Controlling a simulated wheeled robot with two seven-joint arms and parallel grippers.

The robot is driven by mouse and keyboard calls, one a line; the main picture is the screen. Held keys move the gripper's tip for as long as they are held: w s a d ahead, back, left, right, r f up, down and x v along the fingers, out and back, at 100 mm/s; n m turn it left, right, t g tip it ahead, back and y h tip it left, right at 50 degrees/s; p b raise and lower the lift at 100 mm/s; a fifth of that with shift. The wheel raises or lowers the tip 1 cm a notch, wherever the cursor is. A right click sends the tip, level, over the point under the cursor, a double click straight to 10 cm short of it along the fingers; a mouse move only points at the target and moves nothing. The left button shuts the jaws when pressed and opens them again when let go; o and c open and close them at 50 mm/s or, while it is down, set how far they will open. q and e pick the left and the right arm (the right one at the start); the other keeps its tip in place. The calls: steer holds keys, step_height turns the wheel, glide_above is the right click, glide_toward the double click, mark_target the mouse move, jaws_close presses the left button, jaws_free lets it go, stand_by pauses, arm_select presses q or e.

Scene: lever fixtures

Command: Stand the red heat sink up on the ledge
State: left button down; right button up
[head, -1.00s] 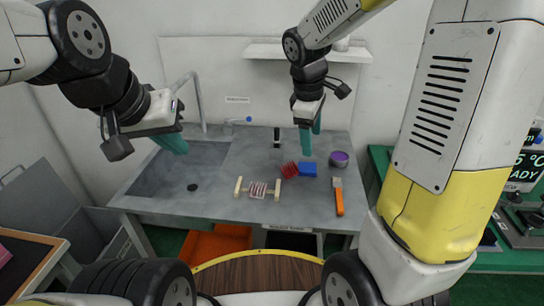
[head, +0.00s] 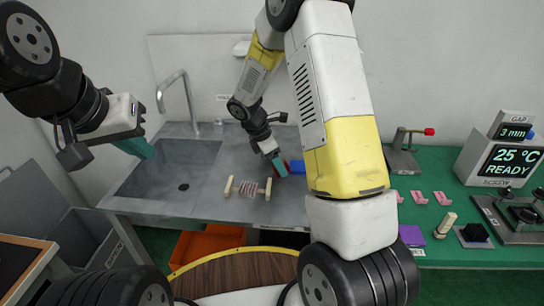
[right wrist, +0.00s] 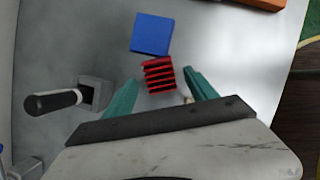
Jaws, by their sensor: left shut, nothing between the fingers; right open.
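The red heat sink (right wrist: 159,75) is a small finned block on the grey worktop, touching or very near a blue block (right wrist: 151,34) in the right wrist view. In the head view only a sliver of its red shows behind the fingers. My right gripper (right wrist: 161,77) is open, with its teal fingertips on either side of the heat sink; contact is not visible. It points down at the worktop in the head view (head: 280,168). My left gripper (head: 138,148) is shut and empty above the sink. I cannot tell which surface is the ledge.
A black-handled lever fixture (right wrist: 55,102) stands left of the right fingers. A striped piece between wooden posts (head: 249,188) sits on the worktop front. The sink basin (head: 165,175) is at left. A green bench (head: 440,190) with fixtures is at right.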

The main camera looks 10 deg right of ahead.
steer(key=shift+x, duration=0.9)
steer(key=shift+c, duration=0.5)
jaws_close()
steer(key=shift+r, duration=0.1)
